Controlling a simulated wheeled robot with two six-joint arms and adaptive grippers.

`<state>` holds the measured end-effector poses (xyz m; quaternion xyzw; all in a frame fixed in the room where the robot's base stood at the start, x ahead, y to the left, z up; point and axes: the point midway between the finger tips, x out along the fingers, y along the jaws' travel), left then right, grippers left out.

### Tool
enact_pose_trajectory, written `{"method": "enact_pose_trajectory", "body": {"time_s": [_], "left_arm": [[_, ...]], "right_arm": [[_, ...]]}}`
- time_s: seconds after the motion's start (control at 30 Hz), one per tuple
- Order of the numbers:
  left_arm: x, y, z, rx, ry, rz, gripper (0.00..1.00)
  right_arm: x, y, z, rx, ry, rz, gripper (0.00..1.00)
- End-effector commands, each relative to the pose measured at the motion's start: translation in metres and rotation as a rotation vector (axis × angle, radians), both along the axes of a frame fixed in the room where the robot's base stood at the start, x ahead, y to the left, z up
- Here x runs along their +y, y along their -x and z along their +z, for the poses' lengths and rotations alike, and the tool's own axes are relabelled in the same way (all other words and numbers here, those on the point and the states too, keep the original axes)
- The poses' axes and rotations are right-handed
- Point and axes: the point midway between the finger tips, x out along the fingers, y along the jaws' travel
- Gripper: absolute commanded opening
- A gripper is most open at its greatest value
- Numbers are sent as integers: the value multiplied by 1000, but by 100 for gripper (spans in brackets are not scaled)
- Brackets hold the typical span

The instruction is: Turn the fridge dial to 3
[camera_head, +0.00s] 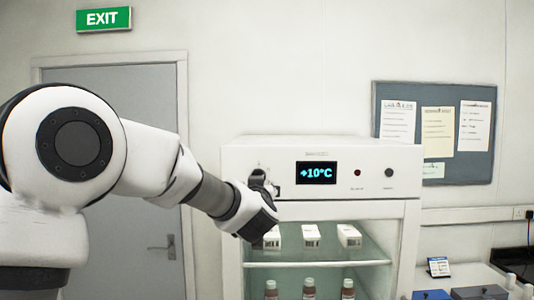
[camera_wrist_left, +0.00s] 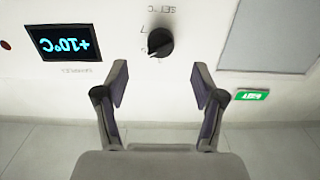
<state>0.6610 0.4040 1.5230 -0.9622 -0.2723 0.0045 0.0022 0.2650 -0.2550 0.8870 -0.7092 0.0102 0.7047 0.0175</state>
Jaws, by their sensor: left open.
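The fridge dial (camera_wrist_left: 159,42) is a round black knob on the white panel, seen upside down in the left wrist view under a "SET °C" label. A 7 is printed beside it; the other marks are too small to read surely. The fridge display (camera_head: 316,173) reads +10°C; it also shows in the left wrist view (camera_wrist_left: 64,43). My left gripper (camera_wrist_left: 160,82) is open and empty, its two fingers spread on either side of the line to the dial, apart from it. In the head view the gripper (camera_head: 264,192) hides most of the dial area. My right gripper is not in view.
The fridge (camera_head: 405,250) has a glass front with white boxes (camera_head: 311,233) and brown bottles (camera_head: 309,287) inside. A red light (camera_head: 357,173) and a dark knob (camera_head: 389,173) sit right of the display. A grey door (camera_head: 125,110) stands behind my left arm.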

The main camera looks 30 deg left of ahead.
Motion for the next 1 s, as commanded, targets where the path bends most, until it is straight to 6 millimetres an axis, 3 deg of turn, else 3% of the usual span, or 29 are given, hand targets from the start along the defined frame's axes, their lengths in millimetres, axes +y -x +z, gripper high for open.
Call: {"method": "enact_pose_trajectory", "body": {"time_s": [0.03, 0.17, 0.5, 0.8, 0.83, 0.97, 1.0], "left_arm": [[0, 3, 12, -11, 1, 0, 69], [6, -6, 15, -17, 1, 0, 69], [37, -57, 15, -15, 0, -1, 69], [40, -63, 12, -16, -1, -2, 69], [40, -63, 12, -16, -1, -2, 62], [40, -63, 12, -16, -1, -2, 16], [40, -63, 12, -16, -1, -2, 9]], "right_arm": [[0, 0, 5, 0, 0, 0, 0], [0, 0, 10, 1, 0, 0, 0], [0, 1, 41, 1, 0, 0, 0], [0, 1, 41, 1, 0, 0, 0], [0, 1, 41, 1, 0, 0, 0], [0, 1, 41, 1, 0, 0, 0], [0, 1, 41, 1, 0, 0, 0]]}}
